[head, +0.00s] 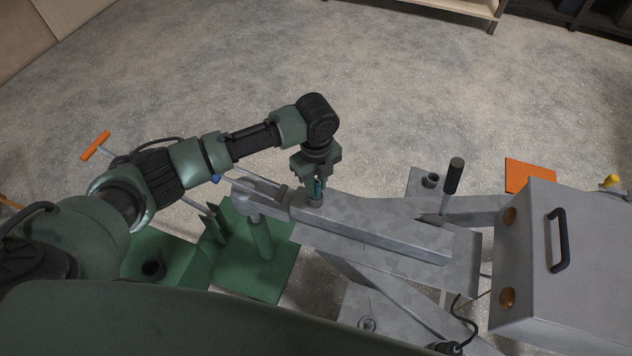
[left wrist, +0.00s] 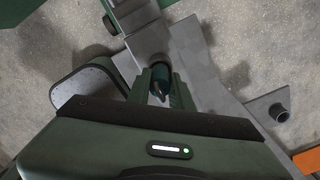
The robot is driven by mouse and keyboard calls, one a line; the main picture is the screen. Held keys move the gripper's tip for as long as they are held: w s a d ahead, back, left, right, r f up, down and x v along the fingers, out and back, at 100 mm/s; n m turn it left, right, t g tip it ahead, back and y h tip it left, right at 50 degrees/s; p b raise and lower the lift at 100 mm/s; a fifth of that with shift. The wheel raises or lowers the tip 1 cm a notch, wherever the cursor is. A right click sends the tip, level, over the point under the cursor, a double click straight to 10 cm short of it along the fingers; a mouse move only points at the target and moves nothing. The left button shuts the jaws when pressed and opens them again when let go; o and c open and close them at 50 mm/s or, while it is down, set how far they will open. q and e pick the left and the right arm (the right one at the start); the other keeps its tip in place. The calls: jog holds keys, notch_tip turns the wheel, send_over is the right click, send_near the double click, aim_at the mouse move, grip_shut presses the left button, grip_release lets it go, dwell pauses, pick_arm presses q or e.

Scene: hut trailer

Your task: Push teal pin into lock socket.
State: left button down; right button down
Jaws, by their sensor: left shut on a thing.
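My left gripper (head: 317,184) points down over the near-left end of the grey metal coupling (head: 370,228). It is shut on the teal pin (head: 319,187), which shows between the fingers. The lock socket (head: 316,201) is a short grey collar on the coupling, directly under the fingers. The pin's lower end is at or just above the collar; I cannot tell how far in it is. In the left wrist view the teal pin (left wrist: 160,76) stands between the fingertips, with the coupling beneath. The gripper hides the collar's opening there. My right gripper is not in view.
A green stand (head: 262,262) is under the coupling's left end. A grey box with a black handle (head: 558,240) stands at right. A black-gripped lever (head: 453,176) rises behind the coupling. An orange plate (head: 530,174) and an orange T-handle (head: 96,146) are farther off.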

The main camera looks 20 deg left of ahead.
pick_arm(q)
jog(key=c, duration=1.3)
grip_release()
jog(key=shift+o, duration=0.2)
notch_tip(320, 180, up, 12)
jog(key=shift+b, duration=0.45)
jog(key=shift+r, duration=0.1)
